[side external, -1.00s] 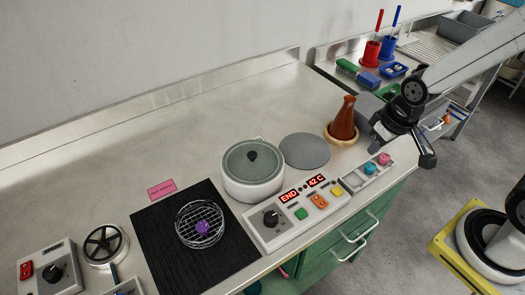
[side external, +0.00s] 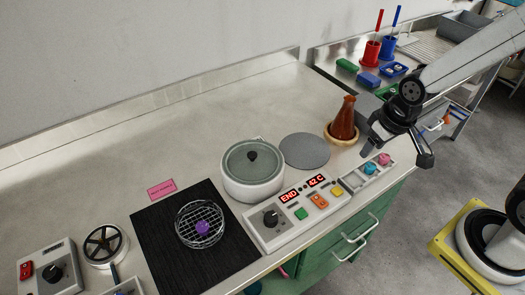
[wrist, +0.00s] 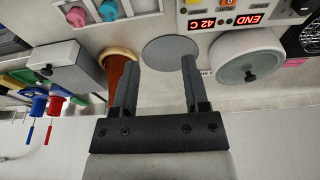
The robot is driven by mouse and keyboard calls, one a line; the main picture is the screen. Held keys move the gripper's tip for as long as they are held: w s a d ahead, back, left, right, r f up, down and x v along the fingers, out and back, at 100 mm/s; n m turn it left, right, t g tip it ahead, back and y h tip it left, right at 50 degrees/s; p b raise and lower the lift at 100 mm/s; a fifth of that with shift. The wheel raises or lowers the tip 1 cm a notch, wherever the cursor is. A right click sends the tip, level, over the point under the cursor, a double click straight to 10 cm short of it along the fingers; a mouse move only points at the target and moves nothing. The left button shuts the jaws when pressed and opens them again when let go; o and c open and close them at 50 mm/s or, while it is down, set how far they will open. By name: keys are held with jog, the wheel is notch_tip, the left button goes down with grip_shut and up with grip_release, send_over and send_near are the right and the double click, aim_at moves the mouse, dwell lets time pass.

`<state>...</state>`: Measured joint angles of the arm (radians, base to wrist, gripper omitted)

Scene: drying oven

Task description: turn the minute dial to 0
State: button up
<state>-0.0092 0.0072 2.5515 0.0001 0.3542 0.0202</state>
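A control panel (side external: 297,213) on the bench front has a black dial (side external: 270,218) at its left end and red displays reading END and 42 C. The dial's scale is too small to read. The panel also shows at the top of the wrist view (wrist: 222,10), but its dial is not clearly seen there. A second black dial (side external: 56,273) sits on a grey box at the lower left. I cannot tell from labels which is the minute dial. My gripper (wrist: 158,62) is open and empty, above the bench's right end, well right of both dials.
A lidded pot (side external: 252,170) stands behind the panel, beside a grey disc (side external: 304,150). A brown flask (side external: 344,120) stands near my gripper. A small tray (side external: 362,172) with pink and blue pieces lies right of the panel.

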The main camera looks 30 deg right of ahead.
jog(key=shift+o, duration=1)
jog(key=shift+w+a, duration=0.2)
jog(key=shift+a, duration=0.1)
jog(key=m+g, duration=0.3)
jog(key=m, duration=0.6)
send_over(271, 217)
notch_tip(271, 217, down, 5)
jog(key=shift+r, duration=0.1)
jog(key=shift+f, duration=3.95)
grip_shut()
